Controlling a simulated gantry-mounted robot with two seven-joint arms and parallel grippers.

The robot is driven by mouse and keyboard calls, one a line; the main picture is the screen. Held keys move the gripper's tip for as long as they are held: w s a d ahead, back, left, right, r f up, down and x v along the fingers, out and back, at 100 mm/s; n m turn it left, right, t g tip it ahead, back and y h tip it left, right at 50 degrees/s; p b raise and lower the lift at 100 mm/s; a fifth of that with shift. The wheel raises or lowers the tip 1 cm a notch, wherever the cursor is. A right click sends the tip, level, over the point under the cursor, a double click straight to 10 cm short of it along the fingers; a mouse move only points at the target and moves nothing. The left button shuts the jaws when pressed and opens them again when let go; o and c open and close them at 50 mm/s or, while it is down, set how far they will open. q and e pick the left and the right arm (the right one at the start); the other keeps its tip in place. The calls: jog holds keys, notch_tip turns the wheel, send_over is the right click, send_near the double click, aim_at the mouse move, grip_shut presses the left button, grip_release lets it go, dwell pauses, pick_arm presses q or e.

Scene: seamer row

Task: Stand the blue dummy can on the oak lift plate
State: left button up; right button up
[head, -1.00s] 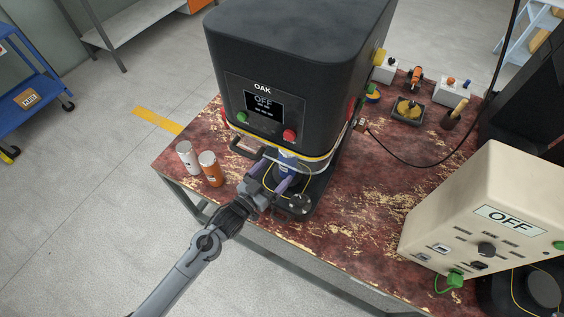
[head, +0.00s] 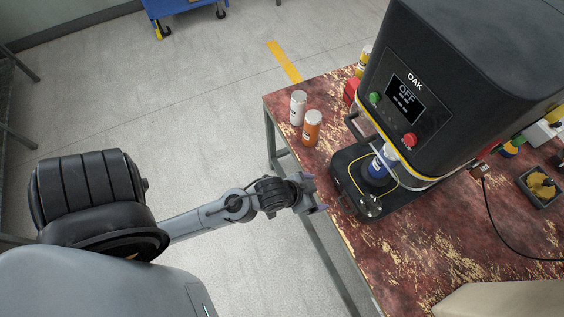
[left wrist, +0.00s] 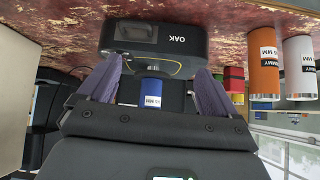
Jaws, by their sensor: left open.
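The blue can (head: 377,168) stands upright on the dark round lift plate (head: 372,182) of the machine marked OAK, below its head. The machine's overhang and guard sit close around the can's top. My left gripper (head: 322,195) is open and empty, near the table's edge, apart from the can and to its left. In the left wrist view the picture is upside down. The blue can (left wrist: 151,92) shows beyond and between the two spread purple fingers (left wrist: 155,78). The lift plate is hard to make out there. My right gripper is not in view.
The OAK machine (head: 450,90) displays OFF. A white can (head: 298,108) and an orange can (head: 312,128) stand on the worn red table (head: 400,262) left of it. Bare floor lies left of the table.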

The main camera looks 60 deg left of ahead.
pick_arm(q)
jog(key=s+r+g, duration=0.1)
jog(key=s+g, duration=0.4)
jog(key=s, duration=0.5)
jog(key=shift+s+a+r+y, duration=0.25)
jog(key=shift+s+a+y, duration=0.05)
jog(key=shift+r, duration=0.15)
notch_tip(320, 180, up, 29)
jog(key=p, duration=2.9)
jog(key=shift+f, duration=0.2)
jog(key=shift+f, duration=0.1)
jog(key=shift+c, duration=0.2)
